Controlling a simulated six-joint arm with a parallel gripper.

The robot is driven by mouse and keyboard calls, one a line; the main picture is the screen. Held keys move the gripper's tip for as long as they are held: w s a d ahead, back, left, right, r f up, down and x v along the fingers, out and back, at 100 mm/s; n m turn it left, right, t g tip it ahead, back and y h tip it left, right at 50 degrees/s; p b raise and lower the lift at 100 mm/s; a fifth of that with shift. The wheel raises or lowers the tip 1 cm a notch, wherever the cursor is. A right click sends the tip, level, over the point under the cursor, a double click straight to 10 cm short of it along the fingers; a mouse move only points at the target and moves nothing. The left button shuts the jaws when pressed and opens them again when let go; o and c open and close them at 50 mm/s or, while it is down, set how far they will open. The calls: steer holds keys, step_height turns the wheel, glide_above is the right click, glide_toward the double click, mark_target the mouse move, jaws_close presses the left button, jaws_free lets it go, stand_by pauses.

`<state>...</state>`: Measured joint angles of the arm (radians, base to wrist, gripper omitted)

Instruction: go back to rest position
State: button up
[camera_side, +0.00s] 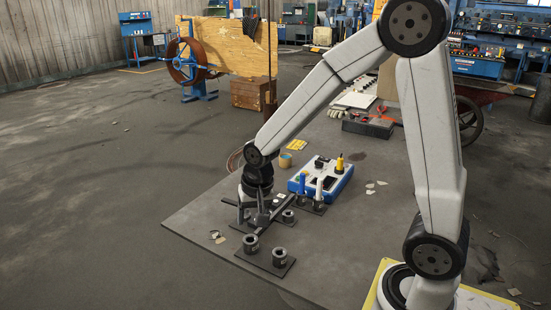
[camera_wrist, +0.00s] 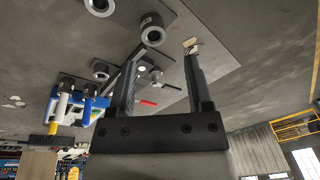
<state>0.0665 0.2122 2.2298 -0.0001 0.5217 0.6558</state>
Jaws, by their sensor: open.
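My gripper (camera_side: 252,212) hangs low over the near left part of the grey table (camera_side: 205,215), with its fingers apart. In the wrist view my gripper (camera_wrist: 160,60) shows two separated dark fingers with nothing held between them. Dark round pipe fittings stand close by: one (camera_side: 252,243) and another (camera_side: 279,256) on a dark plate in front, and a smaller one (camera_side: 288,215) just right of the gripper. In the wrist view a fitting (camera_wrist: 152,30) shows beyond the fingers. Whether the fingers touch anything is unclear.
A yellow piece (camera_side: 340,162) stands at the device. The table's left corner is mostly clear.

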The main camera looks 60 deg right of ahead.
steer(key=s+a+f+n, duration=0.1)
steer(key=s+a+n, duration=0.1)
steer(key=s+n, duration=0.6)
steer(key=shift+s+a+t, duration=0.25)
steer(key=shift+s+t, duration=0.05)
steer(key=shift+s, duration=0.05)
steer(key=shift+f, duration=0.1)
stand_by(0.5)
